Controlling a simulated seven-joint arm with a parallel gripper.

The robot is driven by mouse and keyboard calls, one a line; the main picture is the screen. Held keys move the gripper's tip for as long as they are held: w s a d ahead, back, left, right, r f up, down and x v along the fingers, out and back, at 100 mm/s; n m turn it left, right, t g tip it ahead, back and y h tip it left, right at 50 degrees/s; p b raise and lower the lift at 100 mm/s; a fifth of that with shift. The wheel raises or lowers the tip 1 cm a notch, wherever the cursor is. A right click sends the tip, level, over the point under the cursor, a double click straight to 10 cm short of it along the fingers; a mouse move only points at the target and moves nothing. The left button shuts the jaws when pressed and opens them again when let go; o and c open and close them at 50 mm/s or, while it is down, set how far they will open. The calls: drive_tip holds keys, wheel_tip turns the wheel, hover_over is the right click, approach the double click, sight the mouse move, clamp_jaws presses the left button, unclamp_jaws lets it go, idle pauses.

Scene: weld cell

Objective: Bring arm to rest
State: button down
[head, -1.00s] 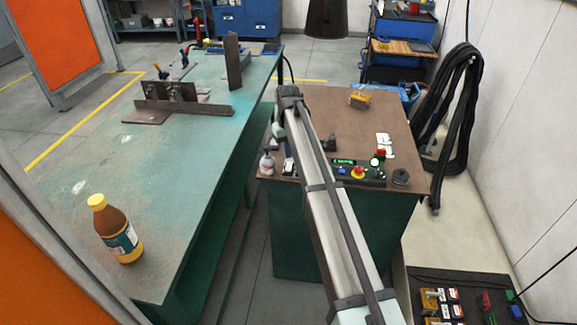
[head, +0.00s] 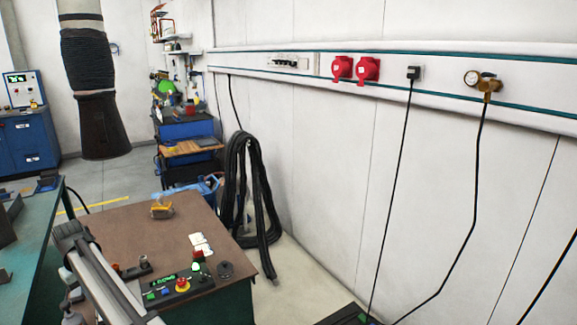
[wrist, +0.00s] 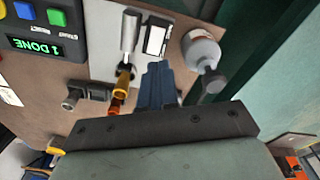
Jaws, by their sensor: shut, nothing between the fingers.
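My gripper (wrist: 157,88) shows in the wrist view with its two blue-grey fingers together and nothing between them. It points toward the brown tabletop (wrist: 85,95). In the head view my arm reaches in at the lower left, over the near left side of the brown table (head: 125,225); the fingers are hidden there.
The control box (wrist: 35,35) reads "1 DONE"; it also shows in the head view (head: 175,288). A white bottle (wrist: 201,48), a silver-and-orange tool (wrist: 127,50) and a dark fitting (wrist: 85,92) surround the fingers. The green bench (head: 45,245) lies left; black hoses (head: 245,190) hang right.

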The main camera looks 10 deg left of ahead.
drive_tip(key=shift+s+d+f+y, duration=0.1)
drive_tip(key=shift+s+d+y, duration=0.15)
drive_tip(key=shift+d+y, duration=0.2)
drive_tip(key=d+f+m+h, duration=0.1)
drive_tip(key=d+f+m, duration=0.1)
drive_tip(key=d+f, duration=1.2)
drive_tip(key=s+d+f+m+g+h, duration=0.15)
drive_tip(key=d+f, duration=0.75)
drive_tip(key=d, duration=0.9)
drive_tip(key=d+f+m+t, duration=0.1)
drive_tip(key=d+f+m, duration=0.1)
drive_tip(key=d+f, duration=1.2)
drive_tip(key=s+d+f+m+g, duration=0.2)
drive_tip(key=s+d, duration=0.4)
drive_tip(key=d, duration=0.7)
drive_tip(key=s+d+f+m+g, duration=0.2)
drive_tip(key=s+d+f, duration=0.3)
drive_tip(key=d, duration=0.8)
drive_tip(key=s+d+f+m+g, duration=0.2)
drive_tip(key=s+d, duration=0.6)
drive_tip(key=d, duration=0.5)
drive_tip(key=f+m, duration=0.1)
drive_tip(key=m, duration=0.1)
drive_tip(key=shift+s+d+f+m+g+y, duration=0.25)
drive_tip(key=shift+f+m+g+y, duration=0.1)
drive_tip(key=shift+y, duration=0.05)
